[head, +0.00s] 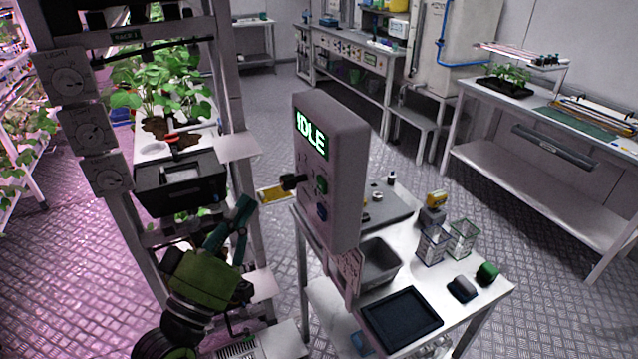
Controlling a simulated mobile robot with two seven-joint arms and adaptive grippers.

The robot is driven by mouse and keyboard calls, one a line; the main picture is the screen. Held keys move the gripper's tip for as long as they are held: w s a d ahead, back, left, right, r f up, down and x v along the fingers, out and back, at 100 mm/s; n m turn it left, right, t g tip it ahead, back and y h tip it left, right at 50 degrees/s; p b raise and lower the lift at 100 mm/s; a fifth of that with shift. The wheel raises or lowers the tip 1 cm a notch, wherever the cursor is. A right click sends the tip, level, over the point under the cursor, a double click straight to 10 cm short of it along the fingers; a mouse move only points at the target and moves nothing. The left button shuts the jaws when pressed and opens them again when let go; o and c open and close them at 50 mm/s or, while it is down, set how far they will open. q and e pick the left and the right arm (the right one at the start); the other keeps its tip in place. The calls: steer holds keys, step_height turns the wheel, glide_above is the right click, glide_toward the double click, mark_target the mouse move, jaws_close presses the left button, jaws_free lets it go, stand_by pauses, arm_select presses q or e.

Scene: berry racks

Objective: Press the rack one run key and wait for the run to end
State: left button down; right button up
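A grey control box (343,190) stands upright at the near left of the white table. A black part (292,182) sticks out from the box's left side. My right gripper is not in view.
The rack marked RACK 1 (126,37) stands at the left with dials, plants and a black bin (180,184). The white table (455,318) holds a grey bin (378,264), a black tray (401,320) and wire baskets (434,245). Open floor lies behind.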

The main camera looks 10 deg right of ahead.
arm_select(q)
glide_toward(319, 168)
steer(key=shift+w+d+r, duration=0.3)
steer(key=shift+w+r, duration=0.3)
steer(key=shift+w, duration=0.25)
steer(key=shift+w+d+r, duration=0.25)
steer(key=shift+w+r, duration=0.3)
steer(key=shift+w, duration=0.25)
stand_by(0.4)
steer(key=shift+w+d+p, duration=0.15)
steer(key=shift+d+p, duration=0.15)
steer(key=shift+d, duration=0.1)
steer(key=shift+w+d, duration=0.1)
steer(key=shift+d, duration=0.3)
stand_by(0.6)
steer(key=shift+a, duration=0.1)
steer(key=shift+s+a, duration=0.3)
steer(key=shift+a, duration=0.45)
